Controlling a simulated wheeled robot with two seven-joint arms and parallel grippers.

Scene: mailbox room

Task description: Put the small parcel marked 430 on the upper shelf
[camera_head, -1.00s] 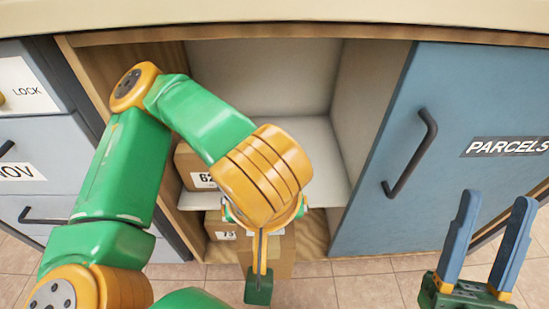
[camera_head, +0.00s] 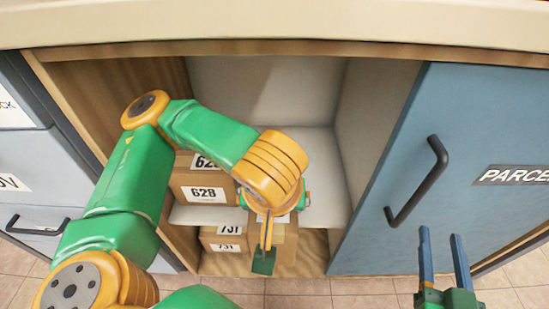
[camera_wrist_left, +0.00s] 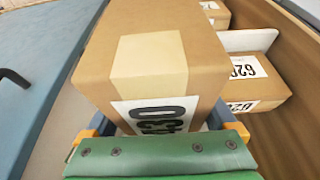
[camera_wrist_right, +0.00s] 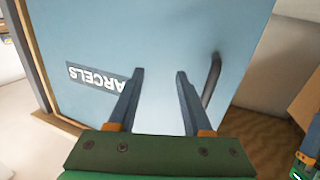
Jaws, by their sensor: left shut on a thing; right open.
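The small parcel marked 430 (camera_wrist_left: 155,55) is a brown cardboard box with pale tape. My left gripper (camera_wrist_left: 150,130) is shut on it. In the head view the parcel (camera_head: 289,246) is mostly hidden behind my left wrist, in front of the open cabinet at about the lower compartment's height. The upper shelf (camera_head: 325,180) is a pale board inside the cabinet, with bare room on its right. My right gripper (camera_head: 445,262) is open and empty in front of the blue sliding door; its fingers also show in the right wrist view (camera_wrist_right: 160,95).
Boxes marked 628 (camera_head: 202,187) stand at the left of the upper shelf. Boxes marked 731 (camera_head: 222,240) stand in the lower compartment. The blue door marked PARCELS (camera_head: 385,170) covers the right side. Drawers (camera_head: 30,165) are on the left.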

